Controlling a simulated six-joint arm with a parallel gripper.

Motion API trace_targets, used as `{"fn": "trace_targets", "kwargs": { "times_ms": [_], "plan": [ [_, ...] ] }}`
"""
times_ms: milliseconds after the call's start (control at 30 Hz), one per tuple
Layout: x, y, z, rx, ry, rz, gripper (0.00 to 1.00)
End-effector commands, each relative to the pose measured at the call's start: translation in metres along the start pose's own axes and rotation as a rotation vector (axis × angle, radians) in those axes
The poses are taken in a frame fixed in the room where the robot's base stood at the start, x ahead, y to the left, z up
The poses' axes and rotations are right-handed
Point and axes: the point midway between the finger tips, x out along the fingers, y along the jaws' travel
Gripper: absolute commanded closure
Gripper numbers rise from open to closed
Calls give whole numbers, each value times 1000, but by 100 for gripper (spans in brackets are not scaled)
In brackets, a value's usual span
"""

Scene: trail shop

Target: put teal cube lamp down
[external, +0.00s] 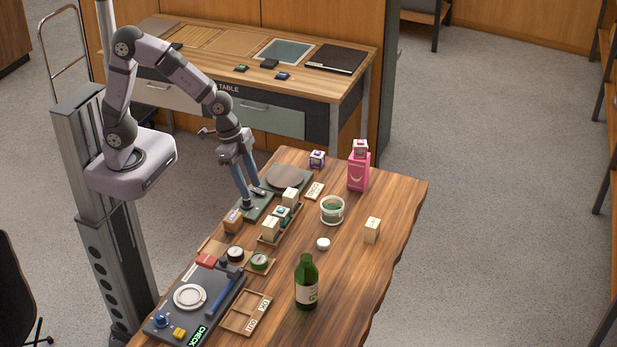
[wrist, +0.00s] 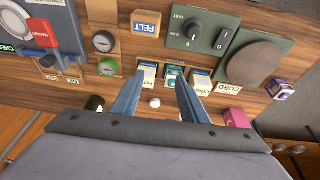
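The teal cube lamp (external: 282,214) appears as a small teal-and-white cube in a wooden tray (external: 267,240), between two cream boxes. In the wrist view the teal cube (wrist: 174,74) stands in the same row, between cream boxes. My gripper (external: 252,192) points down beside the tray, over the dark green switch panel (external: 256,206). In the wrist view my gripper (wrist: 160,78) has its two blue-grey fingers well apart, with nothing seen clamped between them. The lamp's lower part is hidden by the tray and boxes.
The table's right side is mostly clear.

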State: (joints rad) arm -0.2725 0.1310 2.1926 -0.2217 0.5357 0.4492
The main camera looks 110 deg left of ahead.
Motion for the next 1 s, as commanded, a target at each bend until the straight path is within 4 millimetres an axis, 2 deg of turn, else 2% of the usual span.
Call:
{"fn": "trace_targets", "kwargs": {
  "times_ms": [33, 100, 200, 300, 400, 500, 1000],
  "plan": [
    [-3, 19, 20, 9, -40, 12, 60],
    [-7, 41, 53, 7, -105, 19, 60],
    [-13, 64, 101, 6, -197, 11, 60],
    [-19, 75, 138, 3, -263, -9, 60],
    [-22, 78, 159, -1, -301, -25, 60],
    [-23, 79, 166, -5, -313, -32, 60],
    [-22, 78, 165, -6, -312, -31, 60]
  ]
}}
